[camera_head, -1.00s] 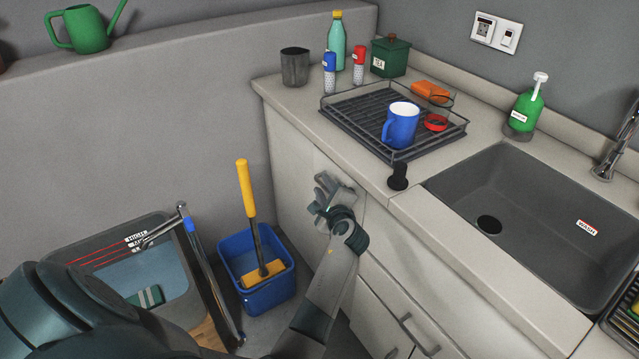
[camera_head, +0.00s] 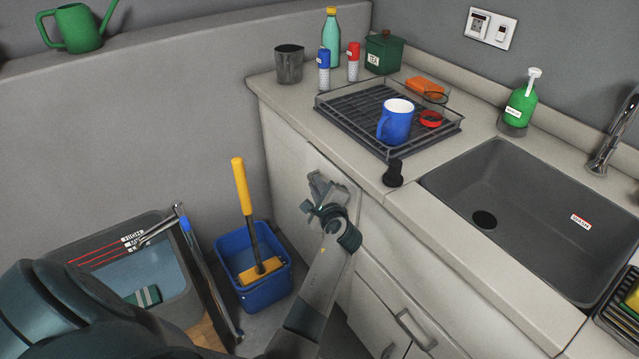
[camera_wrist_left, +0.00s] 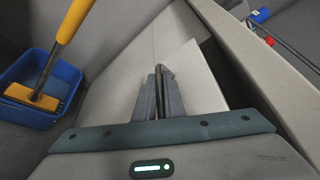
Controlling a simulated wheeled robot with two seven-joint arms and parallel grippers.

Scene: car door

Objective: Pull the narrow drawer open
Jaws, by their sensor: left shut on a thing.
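The narrow drawer (camera_head: 342,179) is at the left end of the pale cabinet, under the counter. Its front stands slightly out from the cabinet; in the left wrist view the drawer front (camera_wrist_left: 203,78) has a dark gap along its right side. My left gripper (camera_head: 318,192) is in front of it, shut on the drawer's handle. In the left wrist view the two fingers (camera_wrist_left: 160,92) are close together against the front. The handle is mostly hidden by the fingers. My right gripper is not in view.
A blue bucket (camera_head: 272,291) with a yellow-handled tool (camera_head: 241,188) stands left of the cabinet. A grey bin (camera_head: 185,300) is further left. A rack (camera_head: 444,137) with a blue mug (camera_head: 396,122) and a sink (camera_head: 520,200) are on the counter above.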

